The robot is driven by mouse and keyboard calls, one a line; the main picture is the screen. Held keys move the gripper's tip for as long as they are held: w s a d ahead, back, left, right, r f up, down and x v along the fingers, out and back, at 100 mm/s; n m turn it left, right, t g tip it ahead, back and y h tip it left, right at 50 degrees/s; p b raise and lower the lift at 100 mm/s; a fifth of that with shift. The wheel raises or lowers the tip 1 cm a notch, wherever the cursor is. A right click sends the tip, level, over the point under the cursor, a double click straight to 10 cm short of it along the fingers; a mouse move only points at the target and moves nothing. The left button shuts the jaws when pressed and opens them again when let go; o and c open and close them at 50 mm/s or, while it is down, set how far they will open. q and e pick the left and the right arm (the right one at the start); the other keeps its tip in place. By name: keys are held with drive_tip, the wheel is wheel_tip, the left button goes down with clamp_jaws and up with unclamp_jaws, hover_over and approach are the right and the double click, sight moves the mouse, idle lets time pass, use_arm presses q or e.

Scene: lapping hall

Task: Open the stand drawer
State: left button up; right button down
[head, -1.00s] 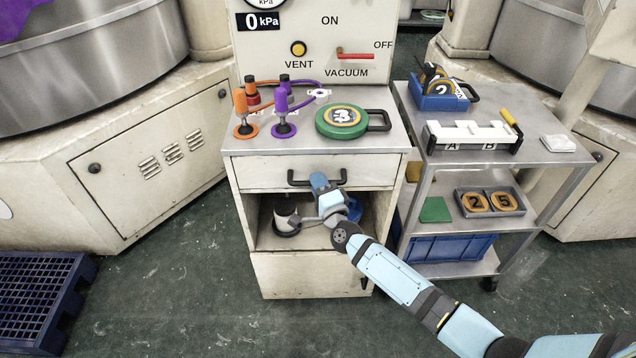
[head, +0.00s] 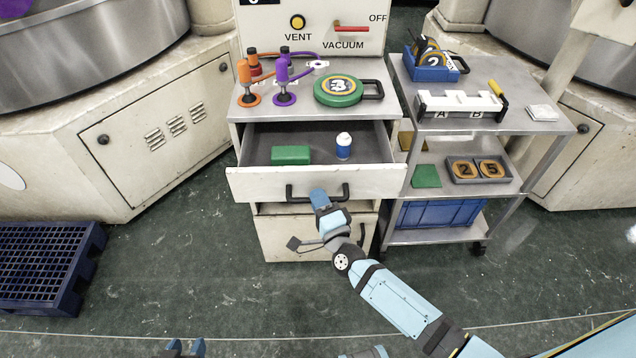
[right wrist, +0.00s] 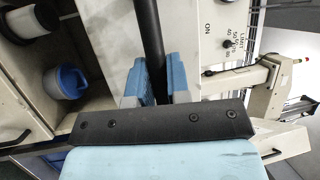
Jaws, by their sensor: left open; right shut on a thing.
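The stand drawer (head: 252,186) is pulled out of the white stand, and its dark inside shows in the head view. A green block (head: 291,155) and a small blue-and-white bottle (head: 343,147) stand in it. My right gripper (head: 319,196) is shut on the black drawer handle (head: 296,193). In the right wrist view, the handle bar (right wrist: 151,40) runs between the blue fingers of that gripper (right wrist: 158,82). My left gripper (head: 186,348) is open and empty at the bottom edge of the head view, well short of the stand.
The stand top (head: 237,113) carries an orange and a purple fitting and a green round piece (head: 339,91). A metal cart (head: 540,127) with trays stands at the right. A blue pallet (head: 45,255) lies at the left. The floor before the stand is clear.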

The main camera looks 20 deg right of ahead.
use_arm(q)
drive_tip(key=shift+s+a+f, duration=0.1)
drive_tip(key=shift+s+a, duration=0.05)
drive_tip(key=shift+s, duration=0.5)
use_arm(e)
drive_tip(key=shift+s+a, duration=0.2)
drive_tip(key=shift+s, duration=0.4)
drive_tip(key=shift+s+a, duration=0.15)
drive_tip(key=shift+s, duration=0.45)
drive_tip(key=c, duration=1.1)
unclamp_jaws()
use_arm(q)
drive_tip(key=shift+a, duration=0.15)
drive_tip(key=shift+r, duration=0.25)
use_arm(e)
drive_tip(key=shift+r, duration=0.1)
